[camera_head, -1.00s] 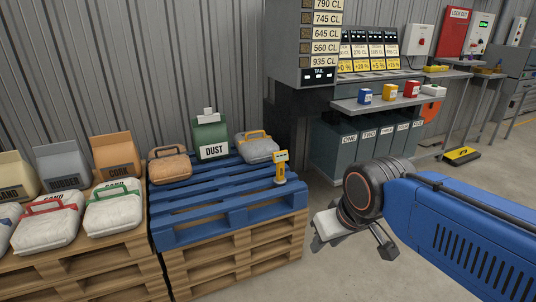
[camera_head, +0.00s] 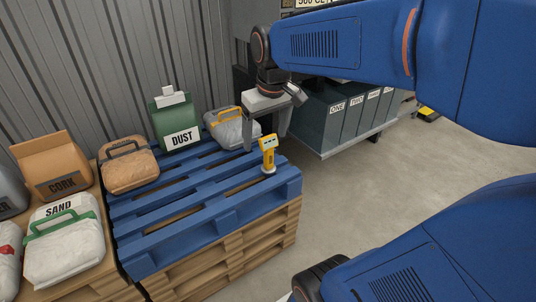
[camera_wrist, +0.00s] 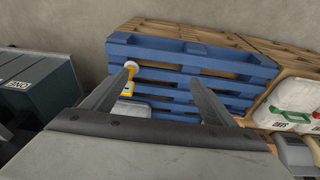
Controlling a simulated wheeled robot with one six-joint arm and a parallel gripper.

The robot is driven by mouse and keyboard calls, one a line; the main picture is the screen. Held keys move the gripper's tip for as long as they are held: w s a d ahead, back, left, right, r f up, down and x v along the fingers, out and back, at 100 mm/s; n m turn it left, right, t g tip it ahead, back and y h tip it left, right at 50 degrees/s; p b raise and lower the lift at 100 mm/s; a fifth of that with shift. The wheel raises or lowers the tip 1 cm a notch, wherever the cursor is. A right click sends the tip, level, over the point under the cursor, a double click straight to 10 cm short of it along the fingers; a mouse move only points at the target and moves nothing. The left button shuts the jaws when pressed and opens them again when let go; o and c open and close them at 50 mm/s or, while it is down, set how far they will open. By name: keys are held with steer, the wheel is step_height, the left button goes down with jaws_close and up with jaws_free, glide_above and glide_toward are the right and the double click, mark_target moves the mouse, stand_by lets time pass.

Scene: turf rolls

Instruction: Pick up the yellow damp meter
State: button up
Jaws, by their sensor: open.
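The yellow damp meter (camera_head: 268,154) stands upright near the right corner of the blue pallet (camera_head: 205,222) in the head view. In the wrist view the meter (camera_wrist: 128,84) shows beside the left finger, partly hidden by it, with its pale round base on the blue slats (camera_wrist: 165,84). My gripper (camera_head: 268,130) is open and empty. It hangs above the pallet's back right part, just behind and above the meter, apart from it as far as I can tell.
A grey bag with a yellow handle (camera_head: 228,127) lies just left of my gripper. The green DUST bag (camera_head: 172,118) and a brown bag (camera_head: 129,167) stand farther left. Dark numbered bins (camera_head: 342,108) stand at the right. Open floor lies right of the pallet.

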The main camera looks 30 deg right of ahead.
steer(key=w+d+g, duration=0.2)
steer(key=w+d, duration=0.4)
steer(key=w, duration=0.4)
glide_above(268, 146)
steer(key=w, duration=0.2)
steer(key=f, duration=0.2)
steer(key=shift+g, duration=0.3)
steer(key=f, duration=1.1)
steer(key=shift+s+d+f, duration=0.15)
steer(key=shift+d+f, duration=0.05)
steer(key=shift+d, duration=0.2)
steer(key=shift+s+d+f, duration=0.15)
steer(key=shift+f, duration=2.55)
steer(key=c, duration=1.4)
